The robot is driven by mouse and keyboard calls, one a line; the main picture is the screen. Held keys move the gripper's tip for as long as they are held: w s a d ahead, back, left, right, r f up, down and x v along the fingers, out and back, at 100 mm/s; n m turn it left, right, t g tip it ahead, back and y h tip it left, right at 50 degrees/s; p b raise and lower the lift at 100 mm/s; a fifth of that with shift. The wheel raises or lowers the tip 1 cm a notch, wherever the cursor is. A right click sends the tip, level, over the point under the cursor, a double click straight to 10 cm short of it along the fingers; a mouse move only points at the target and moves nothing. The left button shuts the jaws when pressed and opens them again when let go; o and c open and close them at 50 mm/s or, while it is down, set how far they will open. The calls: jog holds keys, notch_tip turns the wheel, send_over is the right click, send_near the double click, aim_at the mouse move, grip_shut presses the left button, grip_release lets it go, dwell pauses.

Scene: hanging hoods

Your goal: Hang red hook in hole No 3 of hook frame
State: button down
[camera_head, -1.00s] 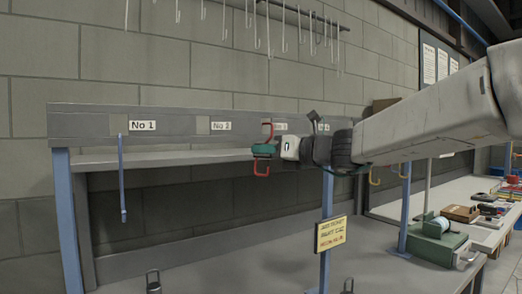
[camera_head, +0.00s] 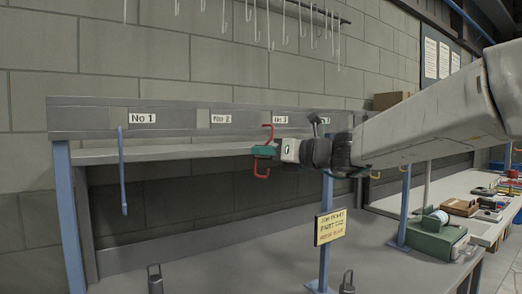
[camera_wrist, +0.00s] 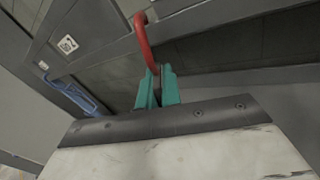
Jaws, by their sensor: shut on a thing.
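The red hook (camera_head: 268,131) is held upright in my gripper (camera_head: 264,152), its curved top above the teal fingers and its lower bend below them. The hook frame (camera_head: 90,117) is a grey board with labels No 1 to No 3 readable. The hook's top appears just below and left of the No 3 label (camera_head: 280,120); whether it touches the board is unclear. The hole itself is not discernible. In the wrist view, the teal fingers (camera_wrist: 157,90) are shut on the red hook (camera_wrist: 147,45), which rises in front of the grey board.
A blue hook (camera_head: 122,170) hangs below No 1. A yellow sign (camera_head: 330,227) stands on a blue post under the frame. A green box (camera_head: 432,240) is on the bench at right. White hooks (camera_head: 268,22) hang from a rail above. The space below No 2 looks clear.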

jog(key=shift+f, duration=0.2)
jog(key=c, duration=1.5)
grip_release()
